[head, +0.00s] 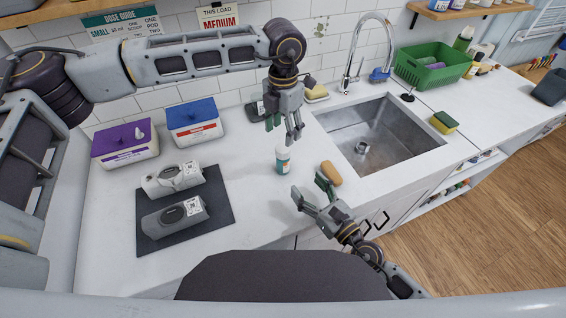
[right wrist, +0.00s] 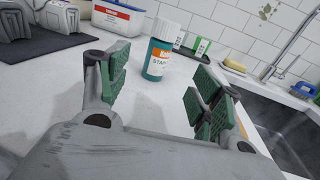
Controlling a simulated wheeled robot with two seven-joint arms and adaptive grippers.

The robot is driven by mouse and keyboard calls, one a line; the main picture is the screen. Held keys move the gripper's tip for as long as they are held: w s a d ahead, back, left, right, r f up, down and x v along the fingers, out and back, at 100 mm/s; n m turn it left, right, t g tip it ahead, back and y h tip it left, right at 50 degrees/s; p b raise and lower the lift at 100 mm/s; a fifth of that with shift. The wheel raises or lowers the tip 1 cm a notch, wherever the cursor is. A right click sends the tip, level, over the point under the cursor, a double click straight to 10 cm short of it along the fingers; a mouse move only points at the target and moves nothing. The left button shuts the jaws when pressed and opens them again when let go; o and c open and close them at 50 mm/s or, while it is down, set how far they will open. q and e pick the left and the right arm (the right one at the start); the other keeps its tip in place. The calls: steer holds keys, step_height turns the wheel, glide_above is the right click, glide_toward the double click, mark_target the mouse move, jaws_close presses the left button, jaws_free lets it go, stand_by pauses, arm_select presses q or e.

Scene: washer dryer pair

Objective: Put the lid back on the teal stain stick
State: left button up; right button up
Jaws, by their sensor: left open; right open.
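The teal stain stick (head: 283,165) stands upright on the white counter, left of the sink. It has an orange-and-white label, also seen in the right wrist view (right wrist: 157,62). A white lid (head: 282,150) is on its top; I cannot tell whether it is fully seated. My left gripper (head: 282,130) is open, pointing down just above the lid, apparently empty. My right gripper (head: 312,192) is open and empty, low over the counter in front of the stick. In the right wrist view, the stick stands beyond and between the right gripper's fingers (right wrist: 160,92).
A tan brush-like item (head: 332,172) lies beside my right gripper. The sink (head: 378,135) is to the right. Purple-lidded (head: 124,145) and blue-lidded (head: 193,121) boxes stand at the left, behind a dark mat (head: 222,220) bearing two grey devices. A yellow sponge (head: 316,94) lies behind.

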mark_target(287, 163)
steer(key=shift+x, duration=6.65)
steer(key=shift+c, duration=0.2)
jaws_close()
